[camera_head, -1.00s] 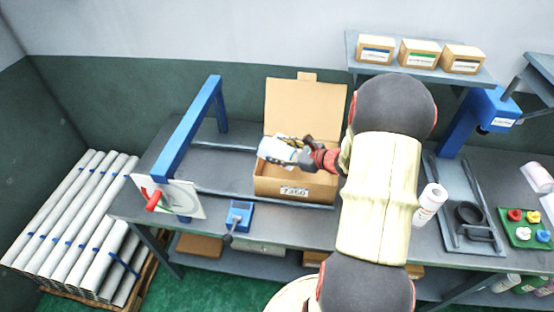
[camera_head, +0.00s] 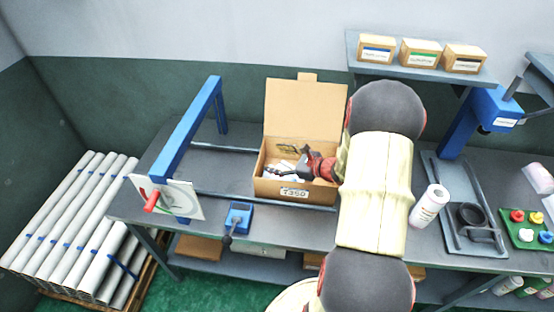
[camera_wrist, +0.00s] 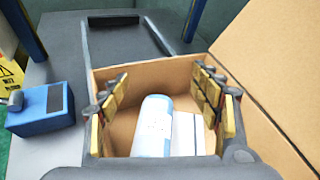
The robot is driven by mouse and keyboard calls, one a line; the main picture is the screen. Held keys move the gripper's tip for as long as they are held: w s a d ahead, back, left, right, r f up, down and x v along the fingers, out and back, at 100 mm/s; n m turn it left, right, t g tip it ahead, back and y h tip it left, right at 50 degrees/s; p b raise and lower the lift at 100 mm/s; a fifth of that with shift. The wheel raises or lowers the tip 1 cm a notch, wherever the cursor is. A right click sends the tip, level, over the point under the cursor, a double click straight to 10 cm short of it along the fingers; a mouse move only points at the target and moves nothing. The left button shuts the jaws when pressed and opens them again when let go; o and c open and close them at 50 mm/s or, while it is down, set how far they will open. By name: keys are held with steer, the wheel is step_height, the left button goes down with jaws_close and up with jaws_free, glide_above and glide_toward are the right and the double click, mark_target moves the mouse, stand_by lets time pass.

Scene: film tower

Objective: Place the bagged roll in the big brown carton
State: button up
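In the head view only a white part of the roll (camera_head: 284,167) shows past my gripper. My gripper (camera_head: 300,168) reaches down into the carton from the right. In the wrist view my gripper (camera_wrist: 162,85) has its fingers spread wide on either side of the roll, with a clear gap at left. The roll's near end is hidden.
A blue frame (camera_head: 188,130) and a small blue device (camera_head: 239,216) stand left of the carton. A white bottle (camera_head: 429,205) and a grey tray (camera_head: 470,240) with a dark ring are to the right. A shelf (camera_head: 420,70) with small boxes hangs above.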

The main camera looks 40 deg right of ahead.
steer(key=shift+o, duration=0.2)
steer(key=shift+r, duration=0.2)
steer(key=p+v, duration=0.2)
steer(key=v, duration=1)
steer(key=a+r+n+g+y, duration=0.1)
steer(key=a+r+n+g, duration=0.2)
steer(key=a+n, duration=0.35)
steer(key=s+a+r+n+g+y, duration=0.1)
steer(key=a+r+n+g, duration=0.2)
steer(key=a, duration=0.7)
steer(key=a+r+n+g+y, duration=0.1)
steer(key=a+r+n+g, duration=0.15)
steer(key=a+n, duration=0.45)
steer(key=s+a+r+n+h, duration=0.6)
steer(key=s+r+n, duration=0.4)
steer(key=n, duration=0.4)
steer(key=shift+s+a+r+t, duration=0.15)
steer(key=shift+s+a+t, duration=0.1)
steer(key=shift+a+t, duration=0.25)
